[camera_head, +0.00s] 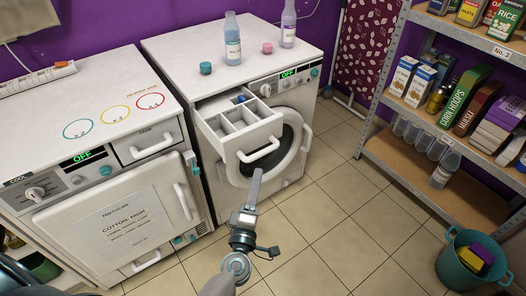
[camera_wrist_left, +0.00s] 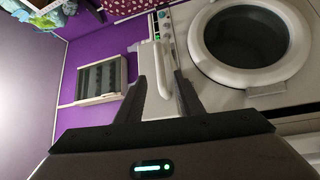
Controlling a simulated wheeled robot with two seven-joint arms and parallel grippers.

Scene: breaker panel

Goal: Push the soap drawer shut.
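The soap drawer (camera_head: 238,130) of the right-hand washing machine is pulled out, its compartments showing from above. A white bar handle (camera_head: 260,152) is on its front. My left gripper (camera_head: 256,174) is in front of and just below that handle in the head view. In the left wrist view its two dark fingers (camera_wrist_left: 160,92) stand apart, with the pale handle (camera_wrist_left: 157,68) seen between them. I cannot tell whether they touch it. My right gripper is not in view.
A round door (camera_head: 285,148) is below the drawer. Bottles (camera_head: 232,45) and small caps (camera_head: 206,68) stand on the machine. Another machine (camera_head: 110,205) is at left. A stocked shelf (camera_head: 420,175) and a teal bin (camera_head: 470,262) are at right. The tiled floor between is clear.

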